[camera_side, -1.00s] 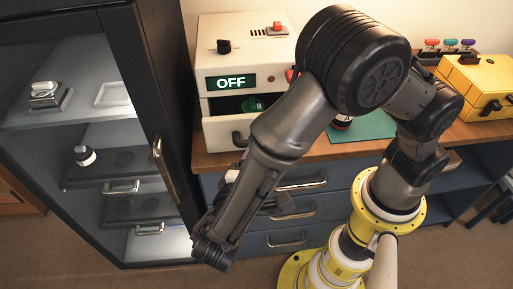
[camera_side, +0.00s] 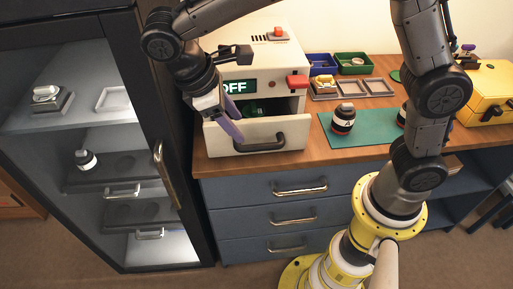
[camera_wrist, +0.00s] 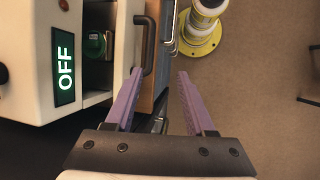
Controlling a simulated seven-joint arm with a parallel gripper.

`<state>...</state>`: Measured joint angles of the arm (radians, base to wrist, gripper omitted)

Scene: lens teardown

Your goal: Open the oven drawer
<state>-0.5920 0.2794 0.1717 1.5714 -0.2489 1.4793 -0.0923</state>
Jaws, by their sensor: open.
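The white oven (camera_side: 225,65) stands on the counter with a lit OFF display (camera_side: 238,87); the display also shows in the wrist view (camera_wrist: 65,67). Its drawer (camera_side: 225,138) is partly pulled out, with a dark bar handle (camera_side: 262,143) on the front. A green-topped item (camera_side: 252,108) sits inside the drawer; it also shows in the wrist view (camera_wrist: 96,45). My gripper (camera_side: 232,118) is open and empty, its purple fingers at the drawer's left part. In the wrist view, the handle (camera_wrist: 151,40) lies just beyond my gripper (camera_wrist: 158,72), close to the left fingertip. Contact cannot be told.
A black glass-door cabinet (camera_side: 165,150) stands close on the left. A green mat (camera_side: 370,138) with a dark jar (camera_side: 344,118) lies right of the oven. Blue and green bins (camera_side: 354,63) and a yellow case (camera_side: 485,90) are further right. Blue drawers (camera_side: 235,190) are below.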

